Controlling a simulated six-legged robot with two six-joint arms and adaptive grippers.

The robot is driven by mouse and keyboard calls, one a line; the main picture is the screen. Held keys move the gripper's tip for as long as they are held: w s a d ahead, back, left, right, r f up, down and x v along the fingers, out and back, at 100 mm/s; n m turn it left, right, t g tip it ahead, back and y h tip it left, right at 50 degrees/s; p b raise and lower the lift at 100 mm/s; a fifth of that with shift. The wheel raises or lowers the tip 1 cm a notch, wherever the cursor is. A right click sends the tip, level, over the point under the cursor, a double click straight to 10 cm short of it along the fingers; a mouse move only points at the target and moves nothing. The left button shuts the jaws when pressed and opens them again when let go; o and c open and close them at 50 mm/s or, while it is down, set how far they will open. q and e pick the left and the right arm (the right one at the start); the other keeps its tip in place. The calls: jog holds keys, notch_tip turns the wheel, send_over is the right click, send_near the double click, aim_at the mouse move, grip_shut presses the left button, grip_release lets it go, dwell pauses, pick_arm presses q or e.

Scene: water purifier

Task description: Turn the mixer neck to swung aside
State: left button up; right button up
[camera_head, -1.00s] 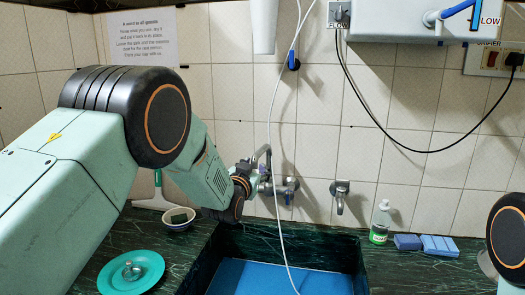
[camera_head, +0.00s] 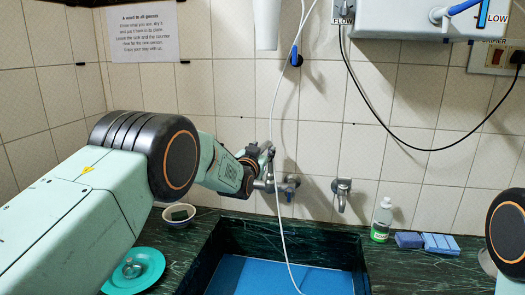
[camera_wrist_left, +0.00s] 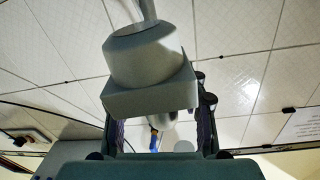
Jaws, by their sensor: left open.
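The grey metal mixer tap (camera_head: 286,187) is on the tiled wall above the back edge of the sink. Its neck is largely hidden behind my left gripper (camera_head: 266,157) in the head view. My left gripper is open, at the height of the neck, close to the wall. In the left wrist view, a large grey metal part (camera_wrist_left: 150,85), apparently of the mixer, lies in front of and between the dark fingers of my left gripper (camera_wrist_left: 160,128). I cannot tell whether the fingers touch it. My right gripper is out of view.
A second tap (camera_head: 341,194) is right of the mixer. A white hose (camera_head: 277,110) hangs in front of the wall into the blue-bottomed sink (camera_head: 285,275). A soap bottle (camera_head: 381,220), sponges (camera_head: 428,242), a bowl (camera_head: 179,217) and a teal plate (camera_head: 150,262) stand on the counter.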

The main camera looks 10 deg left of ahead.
pick_arm(q)
jog(key=shift+w+d+r, duration=0.1)
jog(key=shift+w+d, duration=0.1)
jog(key=shift+d, duration=0.05)
jog(key=shift+w+d, duration=0.15)
jog(key=shift+a, duration=0.25)
jog(key=shift+c, duration=0.9)
jog(key=shift+d, duration=0.15)
jog(key=c, duration=0.5)
grip_shut()
